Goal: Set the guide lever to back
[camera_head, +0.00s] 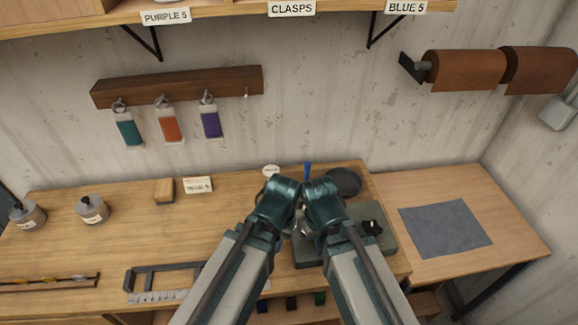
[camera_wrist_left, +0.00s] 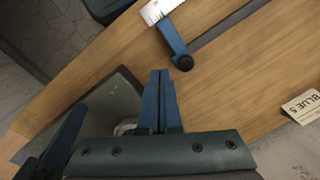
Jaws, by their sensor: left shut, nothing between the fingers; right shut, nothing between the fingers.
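The guide lever (camera_wrist_left: 172,38) shows in the left wrist view as a short blue arm with a black knob. It joins the end of a white scale (camera_wrist_left: 157,11), and its knob end points away from the table's front edge. In the head view the lever is hidden, probably behind my left arm. My left gripper (camera_wrist_left: 161,74) is shut and empty, apart from the lever.
The metal guide frame (camera_head: 149,269) lies at the table's front, left of my arms. A grey-green block (camera_head: 385,246) is under and beside my right arm. Two small pots (camera_head: 92,210) stand at the left. The table's middle left is clear.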

